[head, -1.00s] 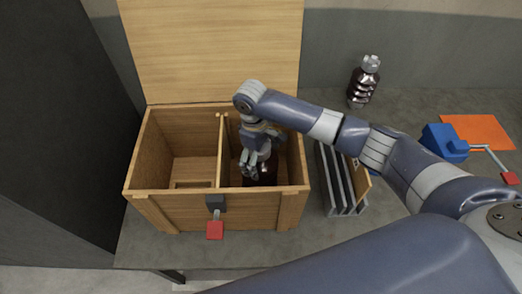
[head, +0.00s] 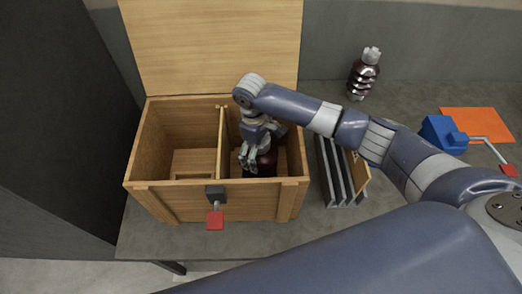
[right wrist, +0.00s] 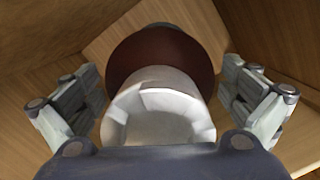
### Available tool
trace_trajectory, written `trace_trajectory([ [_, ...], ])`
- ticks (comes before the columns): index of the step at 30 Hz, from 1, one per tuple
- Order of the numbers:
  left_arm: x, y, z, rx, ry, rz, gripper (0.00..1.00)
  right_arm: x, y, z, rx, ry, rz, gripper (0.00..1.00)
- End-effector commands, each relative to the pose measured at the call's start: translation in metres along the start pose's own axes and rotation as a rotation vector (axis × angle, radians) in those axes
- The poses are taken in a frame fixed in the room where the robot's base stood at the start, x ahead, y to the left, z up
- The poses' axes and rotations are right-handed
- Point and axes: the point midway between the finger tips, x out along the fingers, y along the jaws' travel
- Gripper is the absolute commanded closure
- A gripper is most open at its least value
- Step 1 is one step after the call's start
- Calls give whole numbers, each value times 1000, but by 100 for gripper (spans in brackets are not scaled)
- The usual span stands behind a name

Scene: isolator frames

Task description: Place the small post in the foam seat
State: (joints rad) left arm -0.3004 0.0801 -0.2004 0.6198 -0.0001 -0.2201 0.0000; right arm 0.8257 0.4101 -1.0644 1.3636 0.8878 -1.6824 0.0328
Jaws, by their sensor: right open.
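My right gripper (head: 249,157) is inside the right compartment of the wooden crate (head: 240,203), pointing down. In the right wrist view the gripper (right wrist: 160,75) is open, with one finger on each side of the pale, faceted cap (right wrist: 160,118) of a post. The post's dark red-brown disc (right wrist: 128,62) shows beyond the cap. The fingers look apart from the cap. In the head view the post (head: 265,163) is a dark red patch, partly hidden by the gripper. I cannot make out a foam seat. My left gripper is not in view.
A divider (head: 221,140) splits the crate, and its lid (head: 210,45) stands open behind. The left compartment holds a wooden block (head: 194,162). A ribbed dark post (head: 363,76), a slotted rack (head: 336,178), a blue clamp (head: 440,132) and an orange mat (head: 477,122) are on the table.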

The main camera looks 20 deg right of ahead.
Motion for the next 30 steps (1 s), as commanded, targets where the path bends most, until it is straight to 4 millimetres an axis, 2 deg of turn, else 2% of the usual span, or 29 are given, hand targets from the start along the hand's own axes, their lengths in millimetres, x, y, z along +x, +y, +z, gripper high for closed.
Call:
trace_trajectory([
  [5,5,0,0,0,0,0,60,-23,0,-2,-1,5,1,0],
  [12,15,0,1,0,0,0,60,-74,1,-2,-1,6,2,0],
  [18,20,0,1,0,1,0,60,-107,0,-2,0,3,1,0],
  [23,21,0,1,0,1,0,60,-119,0,-1,0,2,-1,0],
  [30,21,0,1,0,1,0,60,-120,0,-1,0,1,-1,0],
])
